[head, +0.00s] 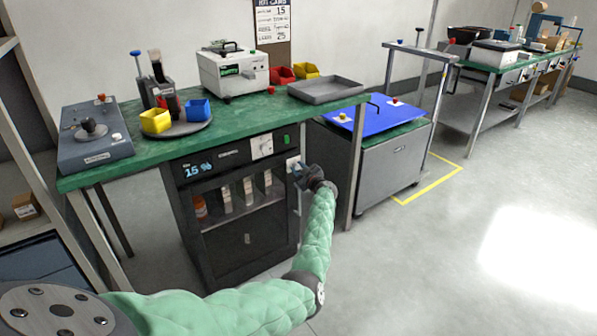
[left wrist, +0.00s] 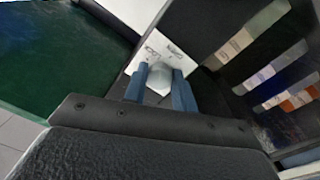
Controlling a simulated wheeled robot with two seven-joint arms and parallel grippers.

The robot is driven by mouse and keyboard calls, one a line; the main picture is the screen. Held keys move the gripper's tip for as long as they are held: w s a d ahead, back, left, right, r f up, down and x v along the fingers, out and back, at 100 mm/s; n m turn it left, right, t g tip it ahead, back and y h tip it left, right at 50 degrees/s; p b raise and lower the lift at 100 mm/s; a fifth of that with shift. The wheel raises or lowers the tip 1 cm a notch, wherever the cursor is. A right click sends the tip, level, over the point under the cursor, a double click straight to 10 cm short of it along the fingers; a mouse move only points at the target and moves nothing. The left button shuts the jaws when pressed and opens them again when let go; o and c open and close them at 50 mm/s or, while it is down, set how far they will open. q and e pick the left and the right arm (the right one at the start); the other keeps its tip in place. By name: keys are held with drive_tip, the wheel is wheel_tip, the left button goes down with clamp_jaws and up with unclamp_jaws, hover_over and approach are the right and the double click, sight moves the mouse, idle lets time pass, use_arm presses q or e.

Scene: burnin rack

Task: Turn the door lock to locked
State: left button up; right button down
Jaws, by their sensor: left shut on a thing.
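The door lock shows in the left wrist view as a pale rounded knob (left wrist: 160,78) on a white plate (left wrist: 178,50) with small lettering. In the head view the white plate (head: 293,163) is at the right edge of the dark cabinet's front, under the green bench top. My left gripper (head: 303,176) is at the plate in the head view. In the left wrist view its two blue fingers (left wrist: 160,88) are shut on the knob, one on each side. The knob's exact turn angle is hard to tell. My right gripper is not in view.
The dark cabinet (head: 245,240) has a window with several pale upright items behind it and a display reading 15 %. A bench leg (head: 354,165) stands just right of my gripper. A grey chest with a blue top (head: 372,122) is further right. Open floor lies at the right.

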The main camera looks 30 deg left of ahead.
use_arm(q)
drive_tip(key=n+b, duration=0.1)
drive_tip(key=n, duration=0.2)
drive_tip(key=shift+f+n+b, duration=0.15)
drive_tip(key=shift+n+b, duration=0.25)
drive_tip(key=n+b, duration=0.2)
drive_tip(key=n, duration=0.1)
drive_tip(key=shift+n, duration=0.4)
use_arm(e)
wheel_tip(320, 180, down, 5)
use_arm(q)
drive_tip(key=shift+n+b, duration=0.65)
drive_tip(key=shift+n, duration=0.25)
drive_tip(key=shift+n+b, duration=0.65)
drive_tip(key=shift+n, duration=0.35)
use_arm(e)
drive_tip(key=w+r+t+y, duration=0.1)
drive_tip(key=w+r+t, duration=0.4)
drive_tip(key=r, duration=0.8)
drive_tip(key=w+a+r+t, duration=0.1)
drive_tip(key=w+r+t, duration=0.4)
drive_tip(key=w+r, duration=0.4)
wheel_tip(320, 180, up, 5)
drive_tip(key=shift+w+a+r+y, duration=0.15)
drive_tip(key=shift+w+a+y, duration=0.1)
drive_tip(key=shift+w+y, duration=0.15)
use_arm(q)
drive_tip(key=o, duration=1)
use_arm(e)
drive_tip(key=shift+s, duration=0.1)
